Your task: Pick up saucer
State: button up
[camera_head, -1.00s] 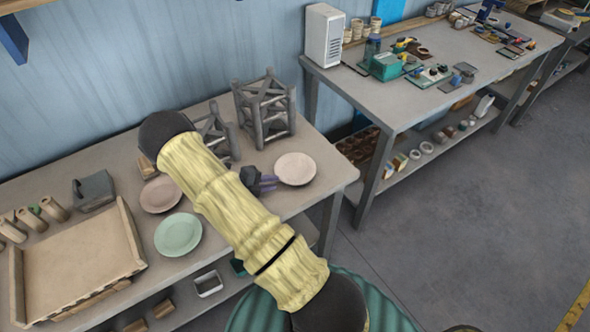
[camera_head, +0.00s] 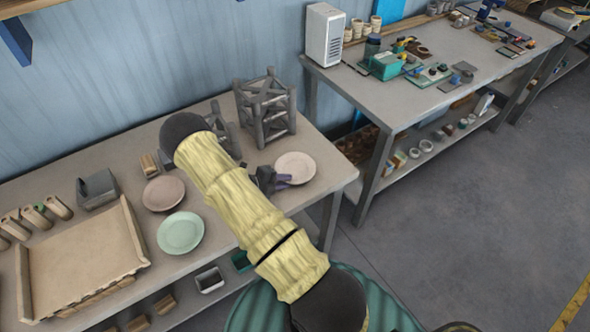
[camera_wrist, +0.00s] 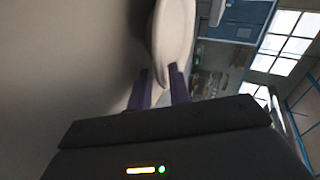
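A pale pinkish-white saucer (camera_head: 297,166) lies on the near workbench towards its right end. In the wrist view the saucer (camera_wrist: 173,32) stands ahead of my gripper (camera_wrist: 163,86), seen at a steep angle. The two fingers are apart, with a gap between them, and the near rim reaches the fingertips. I cannot tell whether a finger touches it. A brownish-pink plate (camera_head: 164,194) and a pale green plate (camera_head: 181,233) lie further left.
A grey lattice rack (camera_head: 266,108) stands behind the saucer; another is partly hidden by my arm. A wooden tray (camera_head: 80,262) and a grey box (camera_head: 97,190) fill the left of the bench (camera_head: 325,172). The bench's right end beside the saucer is clear.

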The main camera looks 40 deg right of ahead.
grip_shut()
notch_tip(320, 180, up, 10)
jog(key=b, duration=0.1)
dwell(0.7)
dwell(0.4)
